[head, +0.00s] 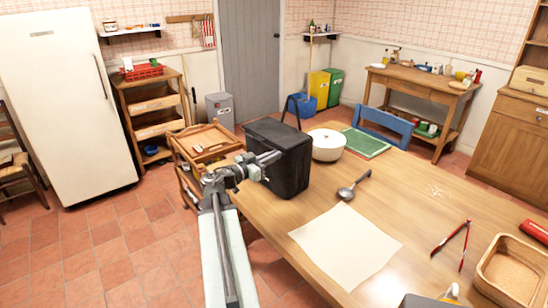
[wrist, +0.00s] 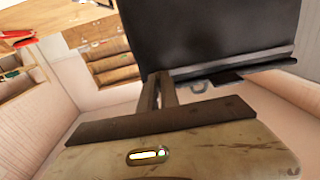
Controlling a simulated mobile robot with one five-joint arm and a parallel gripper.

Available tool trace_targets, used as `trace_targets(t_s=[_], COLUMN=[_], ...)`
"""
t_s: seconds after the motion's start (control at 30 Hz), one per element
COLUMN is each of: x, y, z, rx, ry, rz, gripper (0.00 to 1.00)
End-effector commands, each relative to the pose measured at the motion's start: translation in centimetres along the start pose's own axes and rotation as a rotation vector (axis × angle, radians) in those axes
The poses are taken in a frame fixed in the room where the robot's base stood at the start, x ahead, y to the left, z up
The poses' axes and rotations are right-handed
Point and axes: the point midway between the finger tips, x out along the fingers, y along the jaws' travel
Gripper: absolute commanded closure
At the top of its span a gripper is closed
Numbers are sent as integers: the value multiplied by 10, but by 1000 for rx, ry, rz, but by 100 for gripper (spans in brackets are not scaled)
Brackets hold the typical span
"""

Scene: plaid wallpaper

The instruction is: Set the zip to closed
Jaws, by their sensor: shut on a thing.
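A black box-shaped bag (head: 285,165) stands upright on the near left part of the wooden table. My gripper (head: 270,157) reaches in from the left and meets the bag's left side, near its top. In the wrist view the dark bag (wrist: 215,35) fills the upper right, with a lighter band along its edge. My gripper (wrist: 158,82) is shut there, its fingers close together at the bag's edge. What it holds appears to be the zip's pull; the fingers hide most of it. A small grey loop shows just right of the fingers. How far the zip runs cannot be seen.
On the table (head: 432,240), a white pot (head: 327,145) stands right behind the bag. A wooden trolley (head: 205,145) stands left of the bag.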

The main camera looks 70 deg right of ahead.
Motion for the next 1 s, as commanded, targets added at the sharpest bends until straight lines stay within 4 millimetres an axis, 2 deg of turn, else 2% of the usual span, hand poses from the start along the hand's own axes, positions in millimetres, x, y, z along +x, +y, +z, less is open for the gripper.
trace_targets(t_s=[0.17,0.6,0.8,1.0], x=[0,0,-1,-1], y=[-33,-153,-188,-203], z=[0,0,0,0], rx=[0,0,0,0], ry=[-1,-1,-1,-1], rz=[-4,-3,-2,-1], gripper=[100,100,100,100])
